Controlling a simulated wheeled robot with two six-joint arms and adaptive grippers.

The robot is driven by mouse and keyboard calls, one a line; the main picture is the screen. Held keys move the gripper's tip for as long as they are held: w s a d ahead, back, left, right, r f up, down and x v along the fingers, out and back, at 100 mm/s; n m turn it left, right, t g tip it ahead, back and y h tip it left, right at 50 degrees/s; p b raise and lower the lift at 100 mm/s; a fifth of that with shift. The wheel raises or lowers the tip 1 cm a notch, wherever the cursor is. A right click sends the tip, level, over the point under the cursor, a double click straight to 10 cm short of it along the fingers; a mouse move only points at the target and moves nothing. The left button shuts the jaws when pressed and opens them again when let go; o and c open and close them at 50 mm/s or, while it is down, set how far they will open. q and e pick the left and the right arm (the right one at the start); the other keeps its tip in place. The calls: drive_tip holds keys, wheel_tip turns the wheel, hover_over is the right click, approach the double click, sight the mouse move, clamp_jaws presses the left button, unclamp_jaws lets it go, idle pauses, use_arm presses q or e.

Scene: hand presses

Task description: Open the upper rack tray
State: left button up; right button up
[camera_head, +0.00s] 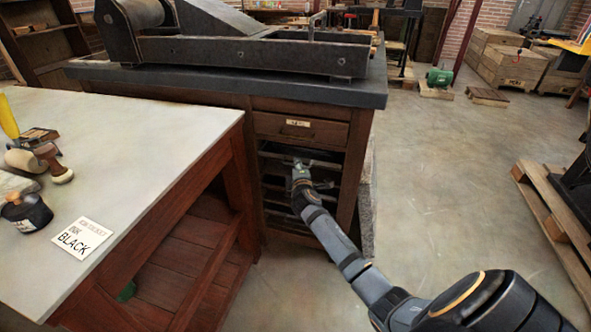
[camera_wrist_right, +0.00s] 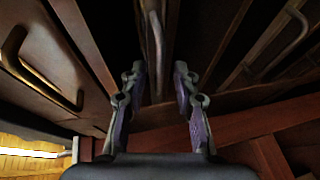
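The rack's upper tray (camera_head: 325,163) lies in the dark opening under the drawer of the press cabinet. It looks pushed in, but shadow makes this hard to judge. My right gripper (camera_head: 298,166) reaches in front of it. In the right wrist view, my right gripper (camera_wrist_right: 160,80) is open, with one finger on each side of a thin metal handle (camera_wrist_right: 156,45) on what looks like the upper tray. I cannot tell whether a finger touches the handle. Another tray handle (camera_wrist_right: 287,45) is at the right of that view. My left gripper is not in view.
A labelled drawer (camera_head: 300,130) sits above the rack; its curved handle (camera_wrist_right: 30,72) is left in the wrist view. A hand press (camera_head: 240,55) stands on the cabinet. A pale-topped table (camera_head: 130,130) is close on the left. Floor at right is clear, with a pallet (camera_head: 555,215) beyond.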

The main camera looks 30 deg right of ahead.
drive_tip(key=shift+x, duration=0.85)
clamp_jaws()
